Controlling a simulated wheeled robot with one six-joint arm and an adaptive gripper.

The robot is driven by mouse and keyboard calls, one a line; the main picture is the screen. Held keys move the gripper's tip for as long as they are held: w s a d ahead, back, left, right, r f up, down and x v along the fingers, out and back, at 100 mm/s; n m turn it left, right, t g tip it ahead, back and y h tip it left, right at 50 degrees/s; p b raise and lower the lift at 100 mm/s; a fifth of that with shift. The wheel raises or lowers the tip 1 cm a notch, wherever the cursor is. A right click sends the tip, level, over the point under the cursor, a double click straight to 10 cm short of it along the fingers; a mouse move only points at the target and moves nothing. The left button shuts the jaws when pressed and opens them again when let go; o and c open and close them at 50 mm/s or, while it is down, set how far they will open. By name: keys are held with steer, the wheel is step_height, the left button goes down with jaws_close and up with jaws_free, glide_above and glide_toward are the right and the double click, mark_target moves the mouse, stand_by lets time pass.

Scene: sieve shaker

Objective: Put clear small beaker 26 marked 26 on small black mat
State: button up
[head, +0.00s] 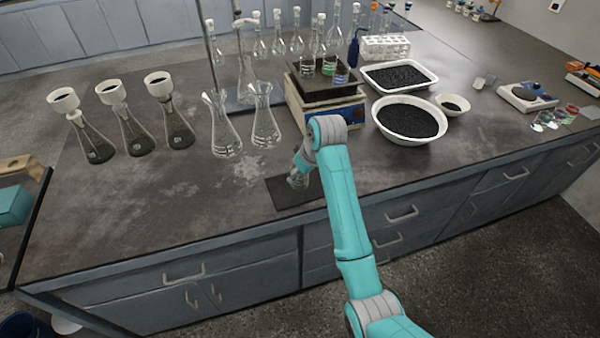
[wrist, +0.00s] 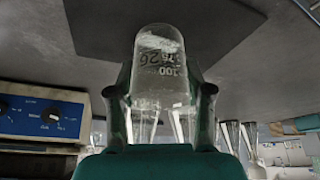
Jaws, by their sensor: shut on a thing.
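The clear small beaker marked 26 (wrist: 160,68) is held between the fingers of my gripper (wrist: 160,95), and its number shows in the wrist view. My gripper (head: 300,174) is shut on it, over the small black mat near the bench's front edge. The small black mat (head: 284,197) lies flat on the bench and is partly hidden by my arm. It also shows in the wrist view as a dark patch (wrist: 95,22) beyond the beaker. I cannot tell whether the beaker touches the mat.
The sieve shaker (head: 325,110) stands just behind the mat with several small beakers on top. Two empty flasks (head: 265,128) stand behind and left of the mat. A white bowl of black grains (head: 410,132) is to the right. The bench left of the mat is clear.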

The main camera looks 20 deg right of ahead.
steer(key=o, duration=1.2)
steer(key=shift+f, duration=0.1)
steer(key=v, duration=0.7)
steer(key=shift+s+r, duration=0.15)
steer(key=shift+r, duration=0.2)
